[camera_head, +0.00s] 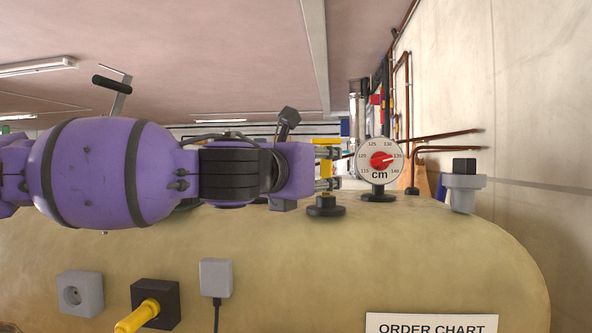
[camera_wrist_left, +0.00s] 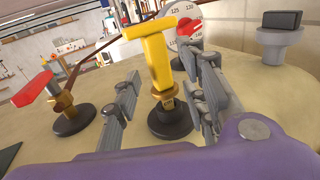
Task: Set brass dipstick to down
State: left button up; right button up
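The brass dipstick (camera_wrist_left: 155,58) is a yellow T-shaped handle that stands up from a round black base (camera_wrist_left: 170,120) on top of the tan tank. In the head view the dipstick (camera_head: 327,169) is partly covered by the fingers of my left gripper (camera_head: 327,168). In the left wrist view my left gripper (camera_wrist_left: 162,80) is open, with one grey finger on each side of the dipstick's shaft. A gap shows between the shaft and the left finger; the right finger is closer. My right gripper is in neither view.
A round cm gauge (camera_head: 379,160) with a red pointer stands just right of the dipstick. A grey cap (camera_head: 464,184) is further right. A red-handled valve (camera_wrist_left: 35,88) stands left in the wrist view. A yellow handle (camera_head: 138,316) and sockets are on the tank's front.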

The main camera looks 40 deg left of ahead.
pick_arm(q)
jog(key=s+d, duration=0.1)
jog(key=s, duration=0.7)
jog(key=shift+s+d+f, duration=0.1)
dwell(0.4)
